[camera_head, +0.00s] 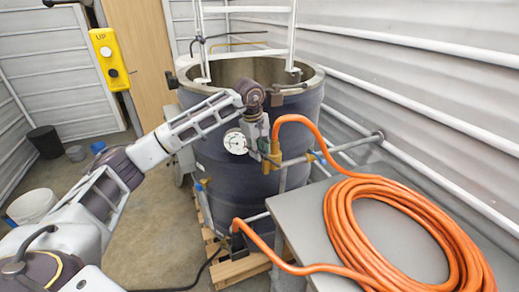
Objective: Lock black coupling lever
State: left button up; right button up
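The dark round hopper tank (220,180) stands in the middle, with an orange hose (305,122) arching into a brass-coloured coupling (273,150) at its front right. My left arm reaches in from the left, and my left gripper (257,140) points down beside this coupling, against its left side in the picture. The fingers are small and overlap the coupling, so I cannot tell whether they are open or touch it. I cannot make out the black coupling lever clearly; it may be hidden by the gripper. My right gripper is out of view.
A round gauge (235,142) sits just left of the gripper. A grey table (300,215) with the coiled orange hose (400,235) stands at the right. A metal pipe rail (335,150) runs beside the coupling. A yellow UP control box (109,58) hangs at the upper left.

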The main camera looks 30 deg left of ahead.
pick_arm(q)
grip_shut()
dwell(0.3)
